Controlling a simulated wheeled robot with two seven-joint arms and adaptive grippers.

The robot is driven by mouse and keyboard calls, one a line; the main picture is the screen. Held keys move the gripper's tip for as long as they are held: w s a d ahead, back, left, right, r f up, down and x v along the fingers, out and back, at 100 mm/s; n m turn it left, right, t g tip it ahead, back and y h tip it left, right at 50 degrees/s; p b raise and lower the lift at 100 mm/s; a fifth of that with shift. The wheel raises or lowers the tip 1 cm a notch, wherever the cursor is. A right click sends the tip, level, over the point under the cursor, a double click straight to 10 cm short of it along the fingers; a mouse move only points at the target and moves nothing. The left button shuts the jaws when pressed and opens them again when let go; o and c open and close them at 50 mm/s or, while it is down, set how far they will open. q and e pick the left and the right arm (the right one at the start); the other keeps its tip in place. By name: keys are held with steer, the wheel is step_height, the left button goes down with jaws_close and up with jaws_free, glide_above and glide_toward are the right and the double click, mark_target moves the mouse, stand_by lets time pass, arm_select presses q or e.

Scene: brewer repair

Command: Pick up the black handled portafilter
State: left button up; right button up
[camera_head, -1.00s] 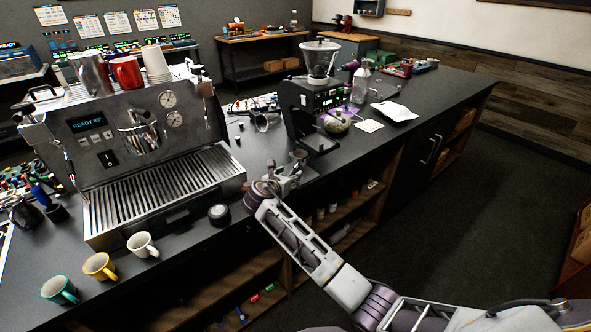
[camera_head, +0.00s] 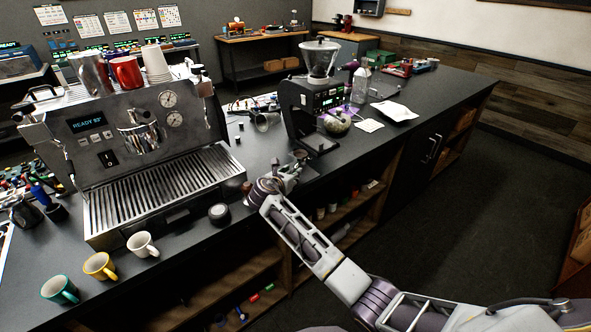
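My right gripper (camera_head: 294,168) reaches over the front edge of the black counter (camera_head: 440,95), just in front of the coffee grinder (camera_head: 318,95). It is small and seen from behind, so I cannot tell whether its fingers are open or shut or hold anything. I cannot clearly make out a black handled portafilter; the gripper and wrist hide part of the counter there. A shiny metal item (camera_head: 262,120) lies on the counter left of the grinder, too small to identify surely. My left gripper is not in view.
The espresso machine (camera_head: 150,135) stands at left, with a round black item (camera_head: 219,213) by its front right corner. White (camera_head: 142,244), yellow (camera_head: 100,266) and teal (camera_head: 60,289) mugs line the front edge. Open shelves (camera_head: 335,225) lie below the counter.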

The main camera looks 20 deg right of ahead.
mark_target(291, 173)
jaws_close()
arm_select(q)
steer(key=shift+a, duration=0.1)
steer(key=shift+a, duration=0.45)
arm_select(e)
steer(key=shift+r, duration=0.2)
step_height(291, 173, up, 9)
steer(key=shift+w+f, duration=0.1)
steer(key=shift+r, duration=0.4)
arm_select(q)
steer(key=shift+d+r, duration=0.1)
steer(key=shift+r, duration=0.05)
